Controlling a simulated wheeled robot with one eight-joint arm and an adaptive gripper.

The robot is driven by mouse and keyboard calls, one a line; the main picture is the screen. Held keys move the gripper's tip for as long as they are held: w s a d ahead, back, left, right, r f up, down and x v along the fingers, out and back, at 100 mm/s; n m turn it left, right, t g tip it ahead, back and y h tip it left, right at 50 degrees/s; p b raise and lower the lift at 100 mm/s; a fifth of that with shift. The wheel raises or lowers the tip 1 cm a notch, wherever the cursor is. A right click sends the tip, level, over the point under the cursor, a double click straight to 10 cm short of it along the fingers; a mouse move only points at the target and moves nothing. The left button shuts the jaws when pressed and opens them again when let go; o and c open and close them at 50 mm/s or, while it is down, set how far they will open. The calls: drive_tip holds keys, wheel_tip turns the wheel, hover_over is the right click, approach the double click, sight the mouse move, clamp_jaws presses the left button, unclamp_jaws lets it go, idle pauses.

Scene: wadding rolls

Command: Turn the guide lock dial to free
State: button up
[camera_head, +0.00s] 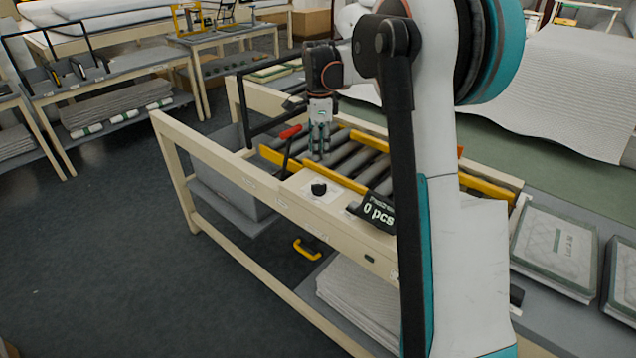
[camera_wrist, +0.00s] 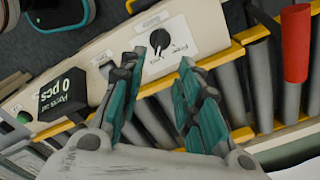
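The guide lock dial is a black knob (camera_head: 319,188) on a white label plate on the cream front rail of the roller table. I cannot tell which setting the dial points to.
A black counter display reading "0 pcs" (camera_head: 378,212) stands right of the dial. A red-handled lever (camera_head: 290,132) rises at its left. Yellow guide rails (camera_head: 352,182) border the grey rollers (camera_head: 358,161). A green button (camera_wrist: 23,117) shows in the wrist view.

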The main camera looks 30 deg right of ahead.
sight(319, 184)
wheel_tip(319, 184, down, 12)
drive_tip(key=b, duration=0.3)
drive_tip(key=shift+f+b, duration=0.15)
drive_tip(key=shift+b, duration=0.25)
clamp_jaws()
